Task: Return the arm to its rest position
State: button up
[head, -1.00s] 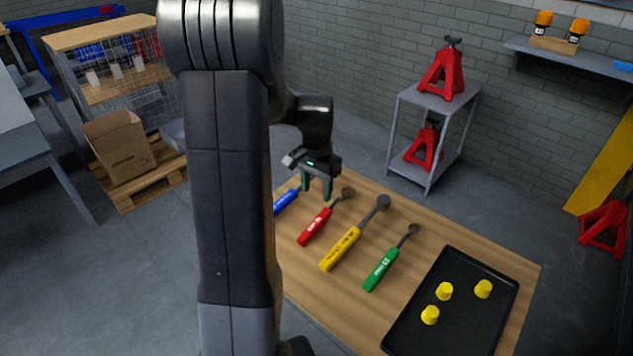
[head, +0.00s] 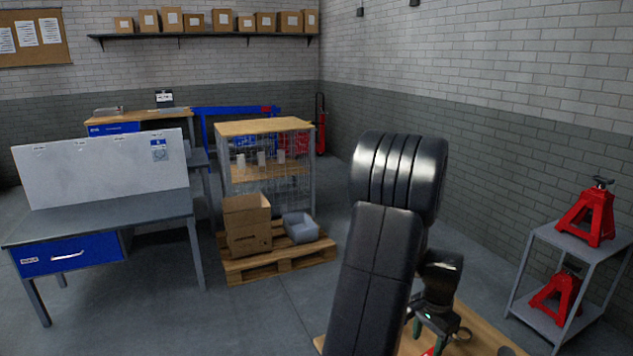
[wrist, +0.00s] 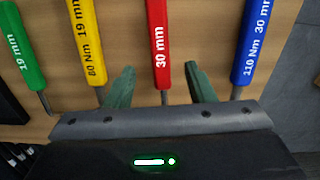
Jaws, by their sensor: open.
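My arm rises in the head view, with my gripper (head: 428,334) low at the right, over the wooden table (head: 488,335). In the wrist view my gripper (wrist: 158,80) has its two green fingers spread apart. The red 30 mm tool (wrist: 159,45) shows between the fingers and seems to lie on the table below them. The blue 110 Nm tool (wrist: 250,42) is to the right. I see nothing held.
A grey stand (head: 560,285) with red jacks (head: 588,218) is right of the table. A pallet (head: 275,263) with a cardboard box (head: 246,222) and a blue-drawer workbench (head: 100,230) are to the left. Open floor lies between.

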notch_tip(320, 180, down, 6)
jog(key=shift+f, duration=0.25)
notch_tip(320, 180, up, 2)
jog(key=shift+r+p, duration=0.2)
jog(key=shift+p, duration=0.85)
jog(key=shift+r+p, duration=0.35)
jog(key=shift+r, duration=0.1)
jog(key=shift+f, duration=0.1)
